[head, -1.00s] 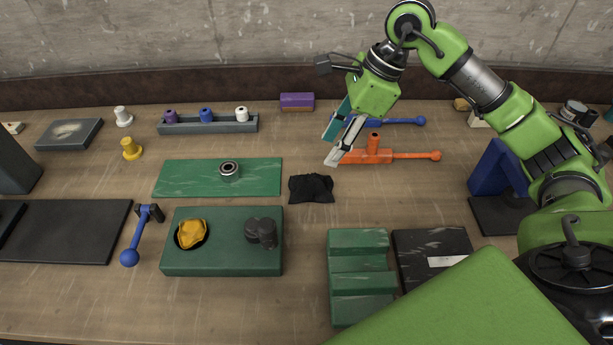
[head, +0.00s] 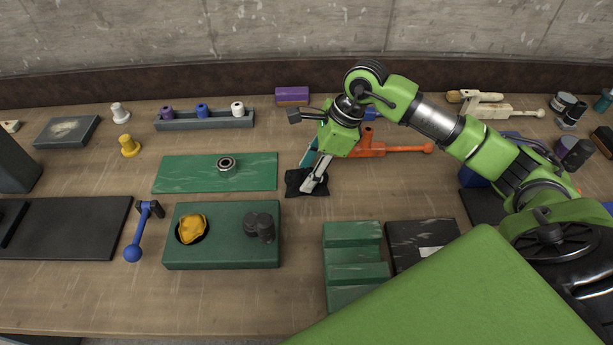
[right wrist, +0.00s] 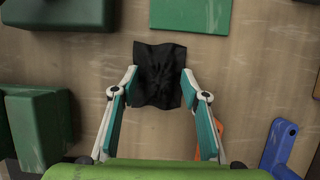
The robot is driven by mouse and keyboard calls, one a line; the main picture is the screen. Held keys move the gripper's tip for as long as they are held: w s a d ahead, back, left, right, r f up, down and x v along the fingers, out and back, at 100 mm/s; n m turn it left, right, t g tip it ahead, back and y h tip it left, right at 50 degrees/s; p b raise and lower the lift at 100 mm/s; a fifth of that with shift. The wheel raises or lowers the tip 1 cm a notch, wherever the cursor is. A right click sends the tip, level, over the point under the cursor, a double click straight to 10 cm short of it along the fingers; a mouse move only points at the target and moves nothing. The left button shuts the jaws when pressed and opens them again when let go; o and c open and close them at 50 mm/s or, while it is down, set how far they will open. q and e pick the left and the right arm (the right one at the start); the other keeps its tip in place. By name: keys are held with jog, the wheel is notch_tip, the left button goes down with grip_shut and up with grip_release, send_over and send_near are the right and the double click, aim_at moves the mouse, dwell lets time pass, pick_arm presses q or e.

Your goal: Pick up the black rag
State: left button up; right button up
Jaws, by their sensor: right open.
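The black rag (head: 294,183) lies crumpled on the wooden bench, right of the green mat. In the right wrist view the rag (right wrist: 160,75) sits at the middle, between and just beyond the fingertips. My right gripper (head: 310,186) is over the rag, its fingers pointing down and covering part of it. In the right wrist view my right gripper (right wrist: 160,83) is open, with one finger on each side of the rag. Whether the fingers touch the cloth, I cannot tell. My left gripper is not in view.
A green mat (head: 190,172) with a bearing (head: 226,164) lies left of the rag. A green block (head: 220,256) holds a yellow cloth and dark knobs. An orange handled tool (head: 400,149) lies right of my gripper. A stepped green block (head: 352,262) stands nearer me.

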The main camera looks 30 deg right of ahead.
aim_at(309, 171)
jog(key=shift+c, duration=0.4)
jog(key=c, duration=1.1)
notch_tip(309, 171, up, 9)
jog(key=shift+f+b, duration=0.15)
jog(key=shift+b, duration=0.7)
jog(key=shift+r, duration=0.75)
jog(key=shift+o, duration=1.1)
jog(key=shift+c, duration=0.6)
